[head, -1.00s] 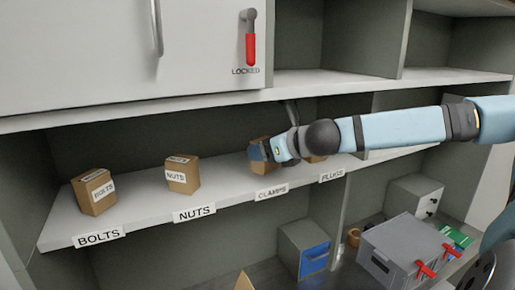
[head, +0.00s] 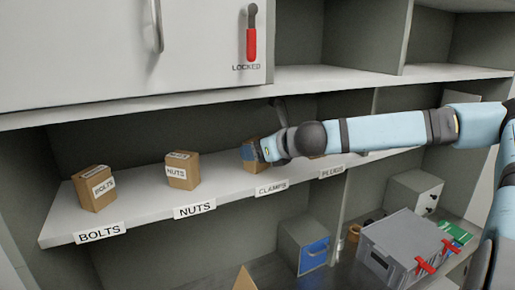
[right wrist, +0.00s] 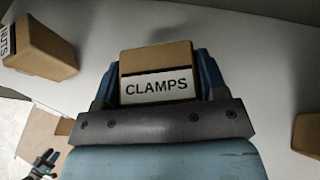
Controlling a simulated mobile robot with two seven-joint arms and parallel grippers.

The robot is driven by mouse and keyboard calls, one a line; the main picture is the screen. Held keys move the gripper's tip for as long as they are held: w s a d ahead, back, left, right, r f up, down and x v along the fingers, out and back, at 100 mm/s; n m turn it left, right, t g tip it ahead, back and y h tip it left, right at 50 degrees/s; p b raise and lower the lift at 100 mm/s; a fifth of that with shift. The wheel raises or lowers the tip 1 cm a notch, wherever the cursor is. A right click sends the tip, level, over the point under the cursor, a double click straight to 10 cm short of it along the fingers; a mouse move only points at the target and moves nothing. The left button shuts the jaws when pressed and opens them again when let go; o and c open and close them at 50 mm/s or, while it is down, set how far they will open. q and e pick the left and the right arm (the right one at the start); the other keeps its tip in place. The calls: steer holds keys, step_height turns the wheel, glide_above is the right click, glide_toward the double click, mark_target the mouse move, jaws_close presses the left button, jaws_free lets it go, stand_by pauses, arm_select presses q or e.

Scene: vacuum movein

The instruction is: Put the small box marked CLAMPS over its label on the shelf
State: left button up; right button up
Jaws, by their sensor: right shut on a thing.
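In the head view my right gripper (head: 255,152) is over the shelf (head: 222,188), above and slightly left of the CLAMPS label (head: 271,188) on the shelf's front edge. The gripper hides most of the box there, so I cannot tell whether it touches the shelf.
The NUTS box (head: 183,171) and the BOLTS box (head: 94,188) stand to the left on the shelf. Another box, partly hidden by my arm, is near the PLUGS label (head: 332,172). A locked cabinet door (head: 110,50) is above. A grey case (head: 400,250) lies below.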

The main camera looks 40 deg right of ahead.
steer(key=o, duration=0.9)
steer(key=shift+c, duration=0.2)
steer(key=shift+o, duration=0.9)
steer(key=shift+r, duration=0.2)
steer(key=shift+s+r, duration=0.2)
steer(key=shift+s, duration=0.2)
steer(key=shift+v, duration=1.15)
steer(key=s+b, duration=0.1)
steer(key=s, duration=0.1)
steer(key=s+b, duration=0.2)
steer(key=s, duration=0.1)
steer(key=shift+s+d+f, duration=0.25)
steer(key=shift+s+d, duration=0.05)
steer(key=shift+s, duration=0.05)
arm_select(q)
steer(key=shift+w+d+f+m+b, duration=0.1)
steer(key=shift+f+b, duration=0.3)
steer(key=shift+f, duration=0.25)
steer(key=shift+w+d+f+m+b, duration=0.15)
steer(key=shift+f+b, duration=0.2)
steer(key=shift+f, duration=0.25)
steer(key=shift+w+d+f+m+b, duration=0.1)
steer(key=shift+f+b, duration=0.3)
steer(key=shift+f, duration=0.25)
arm_select(e)
steer(key=s, duration=0.6)
steer(key=shift+d, duration=0.25)
